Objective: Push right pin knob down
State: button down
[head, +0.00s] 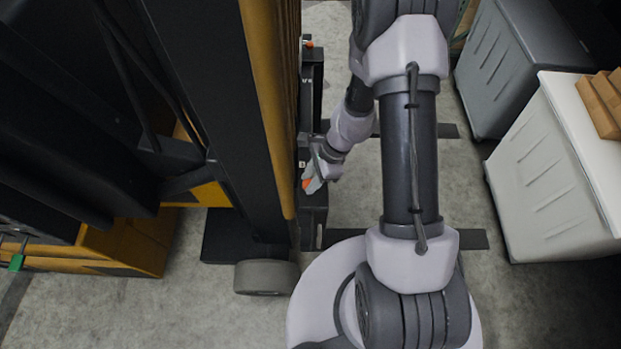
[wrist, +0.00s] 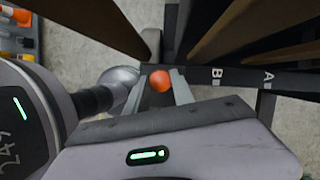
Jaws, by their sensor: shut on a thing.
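An orange round pin knob (wrist: 160,81) sits between the two fingertips of my gripper (wrist: 161,90) in the wrist view. The fingers are shut on it. In the head view my gripper (head: 314,178) is at a dark upright frame beside the yellow and black machine, with the orange knob (head: 306,183) showing at its tip. The pin below the knob is hidden. A second orange knob (head: 308,43) shows farther back on the same dark frame, apart from my gripper.
The yellow mast of the machine (head: 268,110) stands close left of my gripper. Dark fork-like bars (head: 470,239) lie low to the right. White letters mark the frame (wrist: 240,76).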

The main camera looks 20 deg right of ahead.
notch_tip(320, 180, down, 3)
jog(key=b, duration=0.3)
jog(key=shift+r, duration=0.15)
jog(key=c, duration=1.1)
grip_release()
jog(key=shift+o, duration=0.2)
jog(key=shift+r, duration=0.15)
jog(key=p+v, duration=0.5)
jog(key=v, duration=1.2)
jog(key=shift+d, duration=0.15)
